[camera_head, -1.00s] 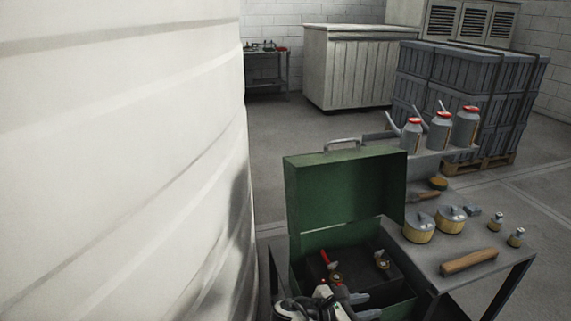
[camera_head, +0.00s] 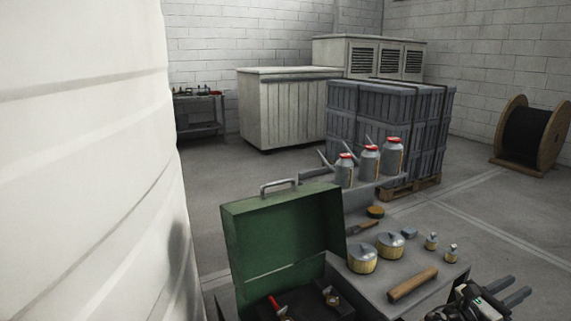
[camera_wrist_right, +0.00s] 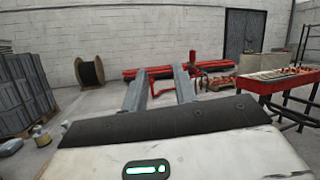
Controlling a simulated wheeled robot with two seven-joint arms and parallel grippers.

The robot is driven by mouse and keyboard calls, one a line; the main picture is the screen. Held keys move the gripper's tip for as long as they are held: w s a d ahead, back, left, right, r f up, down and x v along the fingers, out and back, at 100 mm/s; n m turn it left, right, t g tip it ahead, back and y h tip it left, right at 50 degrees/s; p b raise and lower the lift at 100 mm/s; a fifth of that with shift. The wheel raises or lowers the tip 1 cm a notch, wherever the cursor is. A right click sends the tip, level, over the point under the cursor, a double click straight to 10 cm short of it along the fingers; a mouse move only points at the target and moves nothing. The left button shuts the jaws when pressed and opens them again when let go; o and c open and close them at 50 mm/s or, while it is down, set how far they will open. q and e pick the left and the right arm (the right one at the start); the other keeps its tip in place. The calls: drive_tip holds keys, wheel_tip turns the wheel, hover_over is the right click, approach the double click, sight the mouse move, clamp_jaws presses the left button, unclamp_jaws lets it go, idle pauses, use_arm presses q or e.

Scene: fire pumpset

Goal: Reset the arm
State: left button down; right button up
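My right gripper (camera_head: 517,287) is at the lower right of the head view, beyond the right edge of the grey work table (camera_head: 362,274). In the right wrist view its two grey fingers (camera_wrist_right: 159,72) stand apart with nothing between them. It touches nothing that I can see. My left gripper is not in view. The open green toolbox (camera_head: 283,232) stands at the left of the table. A red-handled fitting (camera_head: 278,307) and a brass fitting (camera_head: 332,298) lie inside it, partly cut off by the frame's lower edge.
The table holds two lidded pots (camera_head: 362,258), a wooden-handled tool (camera_head: 412,284), small bottles (camera_head: 431,241) and red-topped cans (camera_head: 393,155). A large white tank (camera_head: 85,170) fills the left. A red table (camera_wrist_right: 285,82) stands right in the wrist view. Floor beyond is open.

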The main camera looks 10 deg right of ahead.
drive_tip(key=s+a+f+m+t+y, duration=0.25)
drive_tip(key=a+f+y, duration=0.45)
drive_tip(key=f, duration=0.4)
drive_tip(key=s+a+f+m+t+y, duration=0.1)
drive_tip(key=s+a+f+t+y, duration=0.3)
drive_tip(key=a+f+y, duration=0.6)
drive_tip(key=s+a+r+m+t+y, duration=0.1)
drive_tip(key=a+m, duration=0.3)
drive_tip(key=a, duration=0.4)
drive_tip(key=s+a+r+m+t+y, duration=0.1)
drive_tip(key=s+a+m+y, duration=0.2)
drive_tip(key=a, duration=0.6)
drive_tip(key=s+a+r+m+t+y, duration=0.2)
drive_tip(key=a+m, duration=0.4)
drive_tip(key=a, duration=0.3)
drive_tip(key=shift+s+a+m+y, duration=0.25)
drive_tip(key=shift+s+m+y, duration=0.15)
drive_tip(key=shift+y, duration=0.4)
